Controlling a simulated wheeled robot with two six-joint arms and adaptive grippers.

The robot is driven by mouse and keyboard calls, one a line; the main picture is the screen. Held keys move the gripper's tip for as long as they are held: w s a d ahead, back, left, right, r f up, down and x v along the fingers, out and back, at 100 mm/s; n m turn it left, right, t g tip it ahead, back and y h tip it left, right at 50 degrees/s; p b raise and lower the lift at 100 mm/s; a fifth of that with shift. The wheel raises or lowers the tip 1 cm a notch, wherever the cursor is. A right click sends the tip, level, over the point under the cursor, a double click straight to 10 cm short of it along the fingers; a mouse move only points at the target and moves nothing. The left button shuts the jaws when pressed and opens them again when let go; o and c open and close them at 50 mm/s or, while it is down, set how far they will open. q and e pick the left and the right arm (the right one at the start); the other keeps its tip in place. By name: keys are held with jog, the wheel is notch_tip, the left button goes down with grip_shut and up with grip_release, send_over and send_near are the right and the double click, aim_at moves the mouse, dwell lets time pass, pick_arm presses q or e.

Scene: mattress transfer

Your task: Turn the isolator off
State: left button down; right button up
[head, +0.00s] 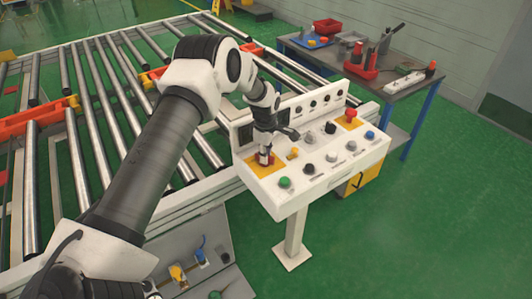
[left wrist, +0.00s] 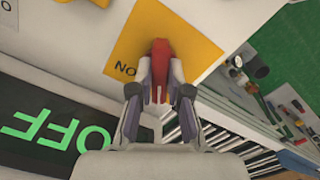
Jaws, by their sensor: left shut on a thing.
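The isolator is a red handle (left wrist: 160,48) on a yellow plate (left wrist: 190,28) at the left end of the white control console (head: 312,178). In the head view the plate (head: 252,170) shows around my left gripper (head: 265,155), which points down at it and mostly hides the handle. In the left wrist view my left gripper (left wrist: 160,82) is shut on the red handle, with one finger on each side. Part of a label, "NO", shows on the plate near the fingers. A dark display (left wrist: 55,135) beside it shows "OFF" in green, upside down. My right gripper is not in view.
The console carries a green button (head: 285,183), a blue button (head: 370,135) and a red knob (head: 351,114) on another yellow plate. A roller conveyor (head: 100,75) lies behind and left. A grey workbench (head: 395,75) with tools stands at the back right. Green floor is clear in front.

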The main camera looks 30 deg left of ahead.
pick_arm(q)
jog(key=shift+s+f+n+p, duration=0.1)
jog(key=shift+n+p, duration=0.05)
jog(key=shift+n, duration=0.5)
jog(key=shift+s+f+n+p, duration=0.1)
jog(key=shift+n+p, duration=0.05)
jog(key=shift+n, duration=0.5)
jog(key=c, duration=1.1)
grip_release()
jog(key=shift+a+f, duration=0.1)
jog(key=shift+a, duration=0.2)
jog(key=shift+w+r, duration=0.1)
jog(key=shift+r, duration=0.25)
notch_tip(320, 180, up, 11)
jog(key=shift+r, duration=0.15)
